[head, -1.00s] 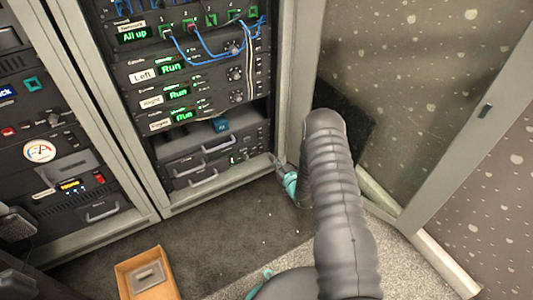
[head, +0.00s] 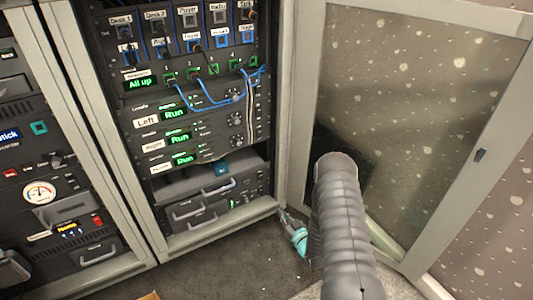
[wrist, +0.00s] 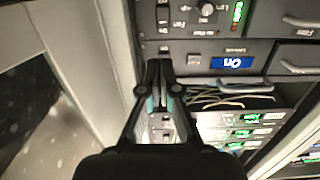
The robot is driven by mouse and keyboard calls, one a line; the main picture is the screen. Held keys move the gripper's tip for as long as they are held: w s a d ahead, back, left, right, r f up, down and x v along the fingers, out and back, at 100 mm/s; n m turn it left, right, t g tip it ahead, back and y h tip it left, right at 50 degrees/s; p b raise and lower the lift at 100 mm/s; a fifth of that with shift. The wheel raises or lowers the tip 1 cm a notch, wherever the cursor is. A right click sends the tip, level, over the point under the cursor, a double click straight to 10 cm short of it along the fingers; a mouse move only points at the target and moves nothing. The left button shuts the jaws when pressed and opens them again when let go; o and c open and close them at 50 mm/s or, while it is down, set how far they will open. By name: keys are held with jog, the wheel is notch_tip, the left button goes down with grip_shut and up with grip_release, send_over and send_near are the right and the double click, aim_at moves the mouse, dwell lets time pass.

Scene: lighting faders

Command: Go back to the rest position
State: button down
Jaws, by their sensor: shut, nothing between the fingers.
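My gripper (head: 284,217) shows in the head view at the lower right corner of the open equipment rack (head: 178,238), with teal parts behind its fingers. My dark ribbed arm covers the area right of it. In the wrist view my gripper (wrist: 160,75) is shut and empty, its fingertips together in front of the rack's panels. I cannot tell whether the tips touch a panel. A blue "On" display (wrist: 233,63) sits right of the fingertips in that view.
The rack's glass door (head: 410,100) stands open on the right. Blue cables (head: 205,95) loop across the rack's upper units. Another rack (head: 60,190) stands on the left. A cardboard box edge (head: 148,296) shows at the bottom.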

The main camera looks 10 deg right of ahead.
jog(key=w+d+r+g+h+p, duration=0.1)
jog(key=w+r+h, duration=0.15)
jog(key=r, duration=0.65)
jog(key=w+d+r+g+h+p, duration=0.1)
jog(key=w+r, duration=0.3)
jog(key=r, duration=0.5)
jog(key=s+d+r+m+g+h+p, duration=0.1)
jog(key=s+r, duration=0.2)
jog(key=r, duration=0.6)
jog(key=s+d+r+g+h, duration=0.15)
jog(key=s+r, duration=0.25)
jog(key=r, duration=0.5)
jog(key=s+a+r+m+g+p, duration=0.1)
jog(key=s+r, duration=0.4)
jog(key=s, duration=0.7)
jog(key=s+a+r+m+g+p, duration=0.1)
jog(key=s+r+g, duration=0.2)
jog(key=s, duration=0.9)
jog(key=s+a+r+m+g+p, duration=0.1)
jog(key=s+a+r+g, duration=0.1)
jog(key=s+r, duration=0.5)
jog(key=s, duration=0.5)
jog(key=shift+s+r+h, duration=0.15)
jog(key=shift+r+h, duration=0.1)
jog(key=shift+h, duration=0.05)
